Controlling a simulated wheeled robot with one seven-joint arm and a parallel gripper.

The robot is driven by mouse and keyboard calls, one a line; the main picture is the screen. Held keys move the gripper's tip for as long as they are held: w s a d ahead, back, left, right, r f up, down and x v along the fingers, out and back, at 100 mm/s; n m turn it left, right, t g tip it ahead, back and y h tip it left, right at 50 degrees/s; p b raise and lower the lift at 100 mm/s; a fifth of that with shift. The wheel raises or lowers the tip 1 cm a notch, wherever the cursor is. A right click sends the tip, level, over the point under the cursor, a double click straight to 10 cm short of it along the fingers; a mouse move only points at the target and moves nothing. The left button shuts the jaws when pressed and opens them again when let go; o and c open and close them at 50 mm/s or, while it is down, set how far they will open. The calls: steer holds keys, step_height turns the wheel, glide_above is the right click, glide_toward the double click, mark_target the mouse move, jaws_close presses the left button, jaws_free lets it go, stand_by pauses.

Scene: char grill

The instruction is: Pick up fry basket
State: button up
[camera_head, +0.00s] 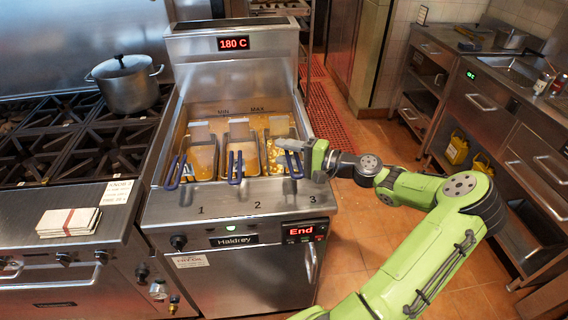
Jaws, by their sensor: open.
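Three fry baskets hang in the oil of the fryer (228,199), each with a blue looped handle sticking up at the front edge. The left basket (201,158) is above number 1, the middle basket (241,155) above number 2. The right basket (277,125) is above number 3 and partly hidden by my gripper. My gripper (283,144) reaches in from the right, over the right basket and close to its blue handle (294,164). It is open and seems to hold nothing. Whether it touches the handle cannot be told.
The fryer's display (234,43) reads 180 C and its front panel reads End. A stove with a steel pot (127,84) stands at left, with a stack of cloths or papers (69,222) on its front ledge. A steel counter (500,118) lines the right. Tiled floor lies between.

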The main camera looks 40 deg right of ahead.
jaws_close()
stand_by(1.3)
steer(key=shift+r, duration=0.1)
